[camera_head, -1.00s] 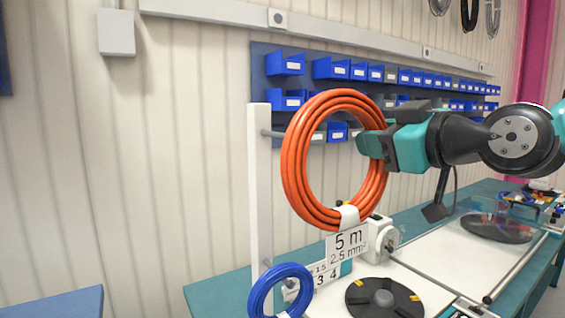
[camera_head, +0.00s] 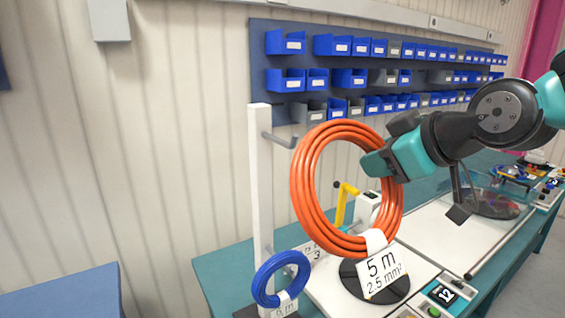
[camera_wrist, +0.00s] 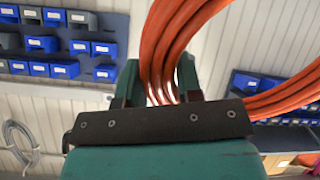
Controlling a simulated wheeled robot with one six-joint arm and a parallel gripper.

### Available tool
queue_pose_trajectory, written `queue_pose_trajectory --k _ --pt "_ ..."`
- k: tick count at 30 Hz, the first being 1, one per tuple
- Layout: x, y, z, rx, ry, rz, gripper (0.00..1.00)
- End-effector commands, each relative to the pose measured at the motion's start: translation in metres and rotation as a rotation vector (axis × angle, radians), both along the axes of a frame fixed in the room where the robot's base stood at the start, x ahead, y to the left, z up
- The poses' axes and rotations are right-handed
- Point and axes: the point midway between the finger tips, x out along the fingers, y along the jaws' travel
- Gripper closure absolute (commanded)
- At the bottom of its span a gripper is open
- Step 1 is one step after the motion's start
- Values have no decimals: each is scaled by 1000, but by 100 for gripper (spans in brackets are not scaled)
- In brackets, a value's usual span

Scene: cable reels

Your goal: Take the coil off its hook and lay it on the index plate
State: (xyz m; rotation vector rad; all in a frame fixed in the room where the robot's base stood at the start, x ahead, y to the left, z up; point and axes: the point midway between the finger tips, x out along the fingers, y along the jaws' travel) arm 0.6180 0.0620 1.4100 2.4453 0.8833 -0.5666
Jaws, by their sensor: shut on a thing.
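The orange coil (camera_head: 304,190) hangs upright in my gripper (camera_head: 378,163), clear of the upper hook (camera_head: 282,139) on the white post (camera_head: 259,180). My gripper is shut on the coil's right side. A white tag (camera_head: 382,274) reading "5 m 2.5 mm²" hangs at its bottom. In the wrist view the orange strands (camera_wrist: 170,50) pass between the two fingers (camera_wrist: 160,85). The dark round index plate (camera_head: 350,284) lies on the bench below, partly hidden behind the coil and tag.
A blue coil (camera_head: 262,283) hangs low on the same post. A yellow crank-like part (camera_head: 343,205) stands behind the orange coil. Blue bins (camera_head: 285,80) line the wall. A panel showing "12" (camera_head: 443,295) sits at right on the bench. White bench surface (camera_head: 440,235) lies open to the right.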

Motion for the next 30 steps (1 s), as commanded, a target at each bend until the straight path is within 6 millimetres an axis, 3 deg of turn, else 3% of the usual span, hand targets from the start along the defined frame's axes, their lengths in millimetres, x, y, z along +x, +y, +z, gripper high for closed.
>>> queue_pose_trajectory --k 11,30 --pt "0 0 5 -13 19 0 100" --pt "-10 -6 6 -200 297 1 100"
